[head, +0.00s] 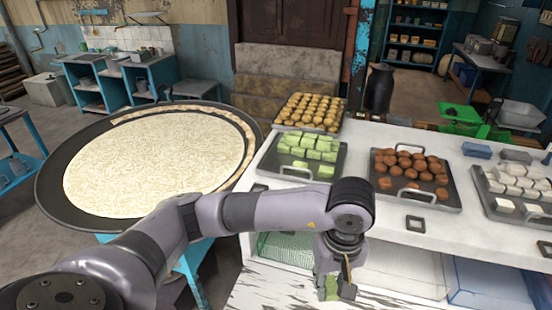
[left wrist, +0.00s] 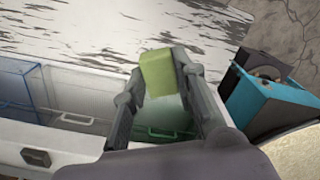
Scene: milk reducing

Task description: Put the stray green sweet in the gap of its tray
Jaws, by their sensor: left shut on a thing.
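My left gripper (head: 334,291) points down over the near white, worn surface and is shut on a green sweet (left wrist: 158,72). In the left wrist view the block sits between the two fingertips; in the head view only a little of it shows. The tray of green sweets (head: 268,163) stands on the white counter, beyond the gripper and a little to its left. Several green blocks sit in it, with bare dark tray at its front left. My arm passes just in front of the tray. My right gripper is not in view.
A tray of brown balls (head: 446,200) stands to the right of the green tray, and one of white blocks (head: 482,203) farther right. A tray of golden sweets (head: 312,112) is behind. A big round pan (head: 60,205) is on the left. A dark milk can (head: 379,90) stands behind the counter.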

